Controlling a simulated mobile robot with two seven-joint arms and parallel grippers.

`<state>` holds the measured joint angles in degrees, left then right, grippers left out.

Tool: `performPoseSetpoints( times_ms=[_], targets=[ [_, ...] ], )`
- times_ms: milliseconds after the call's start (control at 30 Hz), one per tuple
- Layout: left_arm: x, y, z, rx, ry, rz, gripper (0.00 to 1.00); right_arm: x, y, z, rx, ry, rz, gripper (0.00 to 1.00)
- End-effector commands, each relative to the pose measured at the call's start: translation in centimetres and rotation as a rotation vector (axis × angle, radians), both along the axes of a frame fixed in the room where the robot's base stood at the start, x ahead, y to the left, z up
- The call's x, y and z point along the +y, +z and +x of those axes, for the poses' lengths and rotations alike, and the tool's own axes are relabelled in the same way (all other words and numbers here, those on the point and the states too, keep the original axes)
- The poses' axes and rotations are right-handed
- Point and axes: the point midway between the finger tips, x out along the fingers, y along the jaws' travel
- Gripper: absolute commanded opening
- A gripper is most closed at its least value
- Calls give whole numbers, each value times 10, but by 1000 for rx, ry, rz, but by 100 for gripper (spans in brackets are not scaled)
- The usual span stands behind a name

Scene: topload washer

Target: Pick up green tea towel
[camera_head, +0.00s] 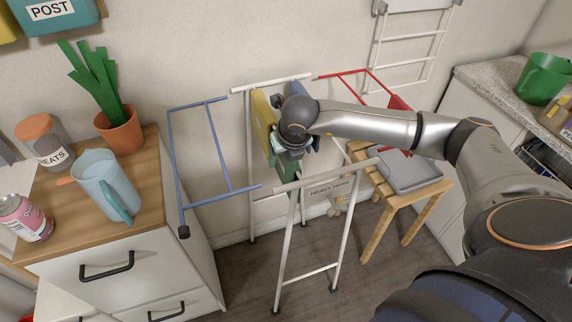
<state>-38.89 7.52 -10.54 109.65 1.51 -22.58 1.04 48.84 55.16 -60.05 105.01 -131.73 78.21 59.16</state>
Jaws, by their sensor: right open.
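A green tea towel (285,168) hangs at the middle of a white drying rack (249,150). Only part of it shows, since my right gripper and wrist cover much of it. My right gripper (292,152) points down at the top of the hanging towels, right by the green one. It is open; its fingertips are mostly hidden, and I cannot tell whether they touch the cloth. My left gripper is out of view.
A wooden stool with a grey tray (412,177) stands right; a drawer cabinet (100,262) stands left.

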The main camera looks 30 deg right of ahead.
Motion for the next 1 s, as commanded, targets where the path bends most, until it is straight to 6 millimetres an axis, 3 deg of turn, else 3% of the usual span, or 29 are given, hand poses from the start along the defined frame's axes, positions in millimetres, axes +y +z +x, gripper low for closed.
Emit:
performPoseSetpoints(
  times_ms=[900, 1000],
  targets=[
    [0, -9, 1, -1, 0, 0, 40, 0, -5, 0, 0, 0, 0, 62],
    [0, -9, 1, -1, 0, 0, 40, 0, -5, 0, 0, 0, 0, 51]
  ],
)
